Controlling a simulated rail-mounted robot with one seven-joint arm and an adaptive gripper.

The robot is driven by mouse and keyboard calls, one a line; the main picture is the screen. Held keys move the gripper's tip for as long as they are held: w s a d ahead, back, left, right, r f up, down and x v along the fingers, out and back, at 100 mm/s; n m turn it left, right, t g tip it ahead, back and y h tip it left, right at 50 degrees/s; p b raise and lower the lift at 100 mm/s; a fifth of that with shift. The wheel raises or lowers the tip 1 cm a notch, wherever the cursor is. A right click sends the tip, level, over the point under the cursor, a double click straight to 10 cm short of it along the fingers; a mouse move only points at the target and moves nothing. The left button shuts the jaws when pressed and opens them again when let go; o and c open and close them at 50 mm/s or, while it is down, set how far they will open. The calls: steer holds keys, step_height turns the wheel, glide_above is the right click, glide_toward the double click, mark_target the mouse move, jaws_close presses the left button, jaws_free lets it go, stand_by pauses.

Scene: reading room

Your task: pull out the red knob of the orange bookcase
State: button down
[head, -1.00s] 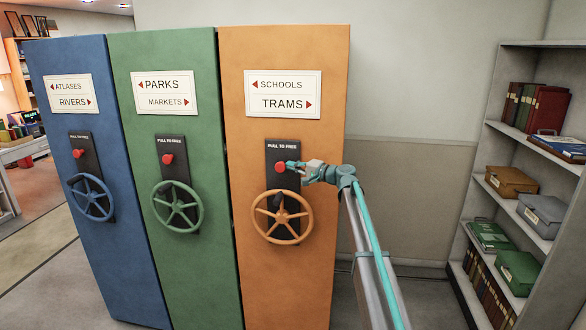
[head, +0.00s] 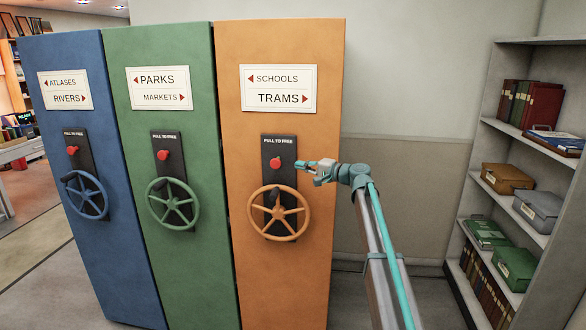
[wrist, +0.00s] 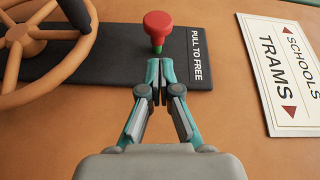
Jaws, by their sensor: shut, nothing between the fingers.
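The orange bookcase (head: 281,120) stands right of the green and blue ones. Its red knob (head: 275,163) sits on a dark plate (head: 283,147) marked PULL TO FREE, above the orange wheel. In the wrist view the red knob (wrist: 158,24) stands out from the plate, with a bit of green stem showing under its head. My gripper (head: 299,164) is just right of the knob in the head view, with a small gap. In the wrist view its fingertips (wrist: 160,64) are together and empty, just below the knob's green stem in the picture.
The orange handwheel (head: 279,213) is close below the knob. Blue (head: 70,230) and green (head: 175,260) bookcases with their own knobs and wheels stand to the left. An open shelf (head: 525,150) with books and boxes is at the right. Floor and wall between are clear.

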steer(key=shift+b+v, duration=0.35)
steer(key=shift+v, duration=1.6)
steer(key=s+d+f+n+g+h, duration=0.15)
steer(key=s+f, duration=0.25)
steer(key=f, duration=0.5)
steer(key=s+d+f+g+h, duration=0.1)
steer(key=s+f+h, duration=0.25)
steer(key=f, duration=0.65)
steer(key=s+d+f+g+h, duration=0.1)
steer(key=s+f, duration=0.3)
steer(key=f, duration=0.5)
steer(key=s+d+f+n+g+h, duration=0.1)
steer(key=s+d+f+g+h, duration=0.2)
steer(key=s+f, duration=1.1)
steer(key=s+d+f+g+h, duration=0.2)
steer(key=s+d+f+h, duration=0.15)
steer(key=s+f, duration=1)
steer(key=s+d+f+g+h, duration=0.1)
steer(key=s+f, duration=0.4)
steer(key=s, duration=0.8)
steer(key=s+d+f+n+g+h, duration=0.1)
steer(key=s+d+f+g, duration=0.2)
steer(key=s, duration=1)
steer(key=s+d+f+n+g+h, duration=0.1)
steer(key=s+d+f, duration=0.3)
steer(key=s, duration=0.9)
step_height(320, 180, down, 4)
steer(key=shift+r+g, duration=0.2)
steer(key=shift+g, duration=0.65)
steer(key=shift+s, duration=0.15)
